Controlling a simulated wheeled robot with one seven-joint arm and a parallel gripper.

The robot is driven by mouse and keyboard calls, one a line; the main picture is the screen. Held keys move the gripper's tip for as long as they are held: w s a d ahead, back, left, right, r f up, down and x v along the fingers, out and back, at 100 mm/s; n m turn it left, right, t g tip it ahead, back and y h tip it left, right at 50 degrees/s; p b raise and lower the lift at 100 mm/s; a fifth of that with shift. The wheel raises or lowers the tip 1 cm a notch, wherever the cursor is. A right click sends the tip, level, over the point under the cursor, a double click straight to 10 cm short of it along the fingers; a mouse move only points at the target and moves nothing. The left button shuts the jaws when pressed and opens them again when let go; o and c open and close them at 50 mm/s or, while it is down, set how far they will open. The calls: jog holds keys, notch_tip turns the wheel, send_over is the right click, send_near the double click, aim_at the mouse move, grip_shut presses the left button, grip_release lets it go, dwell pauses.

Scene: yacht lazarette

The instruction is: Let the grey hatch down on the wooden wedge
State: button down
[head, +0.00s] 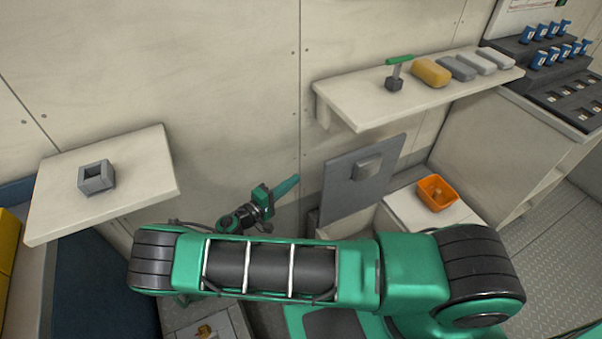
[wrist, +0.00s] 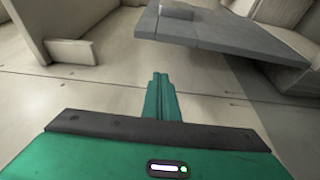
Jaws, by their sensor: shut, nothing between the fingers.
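The grey hatch (head: 345,195) stands raised and steeply tilted beside the pale locker, with a grey block-shaped handle (head: 367,168) on its face. The wrist view shows the hatch (wrist: 235,42) as a flat slab across the upper right, its handle (wrist: 176,12) near the top edge. My gripper (head: 290,184) is left of the hatch, apart from it; its green fingers (wrist: 160,82) are together and empty. I cannot pick out the wooden wedge for certain; a small tan piece (head: 205,331) shows at the bottom, partly hidden by my arm.
An orange bin (head: 452,201) holding a small item sits right of the hatch. A left shelf (head: 140,182) holds a grey square socket (head: 96,178). My arm hides the lower middle.

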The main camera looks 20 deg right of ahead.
jog(key=x, duration=0.9)
jog(key=shift+s+d, duration=0.15)
jog(key=shift+s, duration=0.75)
jog(key=shift+s+d, duration=0.15)
jog(key=shift+s, duration=0.75)
jog(key=shift+a, duration=0.1)
